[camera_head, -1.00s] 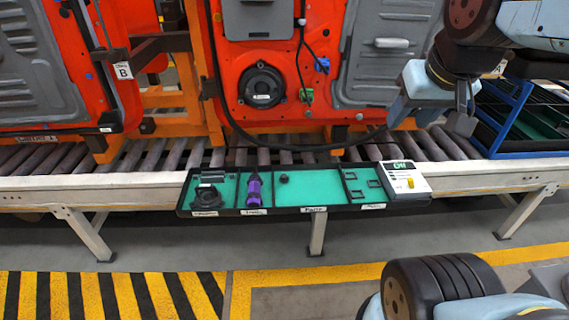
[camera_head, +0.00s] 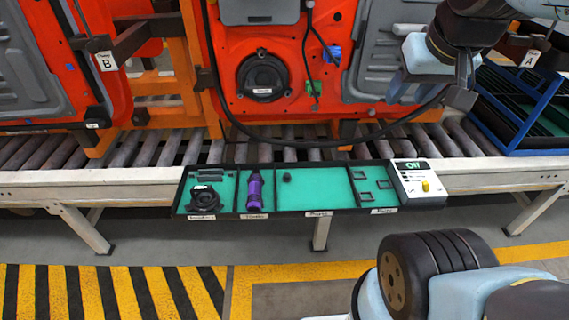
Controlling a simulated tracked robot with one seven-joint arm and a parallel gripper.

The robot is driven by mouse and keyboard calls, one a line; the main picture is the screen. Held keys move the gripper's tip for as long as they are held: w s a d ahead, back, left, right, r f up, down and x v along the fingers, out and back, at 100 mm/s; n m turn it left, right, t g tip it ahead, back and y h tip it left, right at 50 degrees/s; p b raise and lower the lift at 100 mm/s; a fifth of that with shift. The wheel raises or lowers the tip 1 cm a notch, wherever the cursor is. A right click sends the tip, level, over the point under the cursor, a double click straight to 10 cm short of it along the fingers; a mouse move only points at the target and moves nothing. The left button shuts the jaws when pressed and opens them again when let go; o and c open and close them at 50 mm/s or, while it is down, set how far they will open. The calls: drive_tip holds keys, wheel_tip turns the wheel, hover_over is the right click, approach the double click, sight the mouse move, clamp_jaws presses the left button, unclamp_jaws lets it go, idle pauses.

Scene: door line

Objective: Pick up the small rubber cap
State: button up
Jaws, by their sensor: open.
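The small rubber cap (camera_head: 287,177) is a small dark piece on the green floor of the tray (camera_head: 340,199). It lies in the tray's third compartment from the left, near its upper left corner, apart from the walls. My gripper (camera_head: 432,92) is up and to the right of the cap, in front of the grey door panel, with its fingers apart. It is well clear of the tray and holds nothing that I can see.
The tray also holds a black round part (camera_head: 204,197), a purple and black tool (camera_head: 255,190) and black square frames. A white box with a yellow button (camera_head: 417,181) sits at its right end. A roller conveyor (camera_head: 150,150) and orange door carriers stand behind. A blue rack (camera_head: 520,110) is at right.

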drive_tip(key=n+g, duration=0.2)
drive_tip(key=g, duration=0.1)
hover_over(287, 175)
drive_tip(key=s, duration=0.4)
drive_tip(key=s+f+x, duration=0.1)
drive_tip(key=s+x, duration=0.2)
drive_tip(key=x, duration=1.2)
drive_tip(key=s+f+x, duration=0.1)
drive_tip(key=s+x, duration=0.3)
drive_tip(key=x, duration=1.2)
drive_tip(key=shift+t+y, duration=0.3)
drive_tip(key=shift+w+d+x, duration=0.1)
drive_tip(key=shift+d+x, duration=0.05)
drive_tip(key=shift+x, duration=3)
drive_tip(key=shift+w+d+x, duration=0.1)
drive_tip(key=shift+d+x, duration=0.1)
drive_tip(key=shift+x, duration=3)
clamp_jaws()
